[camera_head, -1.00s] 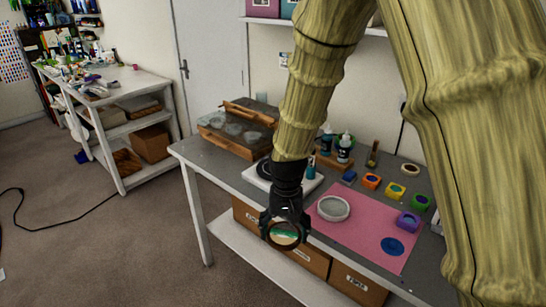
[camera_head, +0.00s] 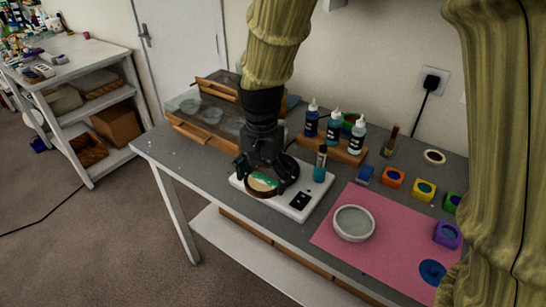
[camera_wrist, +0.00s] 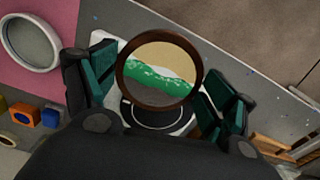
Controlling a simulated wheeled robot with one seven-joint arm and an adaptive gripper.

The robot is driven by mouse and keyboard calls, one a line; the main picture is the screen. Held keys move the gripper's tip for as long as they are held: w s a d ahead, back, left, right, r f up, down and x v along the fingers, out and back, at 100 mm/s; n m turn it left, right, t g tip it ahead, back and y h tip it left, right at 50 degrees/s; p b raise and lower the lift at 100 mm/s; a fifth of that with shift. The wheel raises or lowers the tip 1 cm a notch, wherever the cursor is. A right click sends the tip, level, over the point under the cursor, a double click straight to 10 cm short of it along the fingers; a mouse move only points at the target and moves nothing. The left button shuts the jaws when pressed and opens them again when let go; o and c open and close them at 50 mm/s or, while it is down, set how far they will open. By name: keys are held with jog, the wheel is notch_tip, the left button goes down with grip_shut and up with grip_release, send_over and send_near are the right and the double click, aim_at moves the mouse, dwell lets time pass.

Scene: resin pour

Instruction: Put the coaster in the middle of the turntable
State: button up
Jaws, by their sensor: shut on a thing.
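The coaster (camera_head: 262,186) is a round disc with a brown rim and a sand, white and green sea picture. My gripper (camera_head: 265,174) is shut on it, with a finger at each side of the rim. In the wrist view the coaster (camera_wrist: 160,66) sits between the dark green finger pads. The turntable (camera_head: 301,207) has a white base with a dark round plate, mostly hidden by my gripper and the coaster. In the wrist view the turntable's dark plate (camera_wrist: 155,115) with a pale ring shows behind the coaster, off-centre from it. The gap between them is hard to tell.
A teal bottle (camera_head: 320,163) stands close by the turntable's right side. A wooden rack of bottles (camera_head: 335,148) is behind it. A pink mat (camera_head: 395,237) with a round grey-white dish (camera_head: 353,223) lies right. A wooden-framed case (camera_head: 205,125) stands left.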

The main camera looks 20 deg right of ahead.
jog(key=w+d, duration=0.2)
jog(key=w, duration=0.1)
jog(key=w+d+p, duration=0.1)
jog(key=w, duration=0.2)
jog(key=w+d+f+p, duration=0.1)
jog(key=w+d, duration=0.1)
jog(key=w, duration=0.2)
jog(key=shift+d+f, duration=0.1)
jog(key=shift+d, duration=0.2)
jog(key=shift+f+p, duration=0.6)
jog(key=shift+f, duration=1.1)
jog(key=shift+s+f, duration=0.1)
jog(key=shift+f, duration=0.05)
jog(key=o, duration=1)
notch_tip(320, 180, up, 12)
jog(key=shift+r+b, duration=0.15)
jog(key=shift+b, duration=0.65)
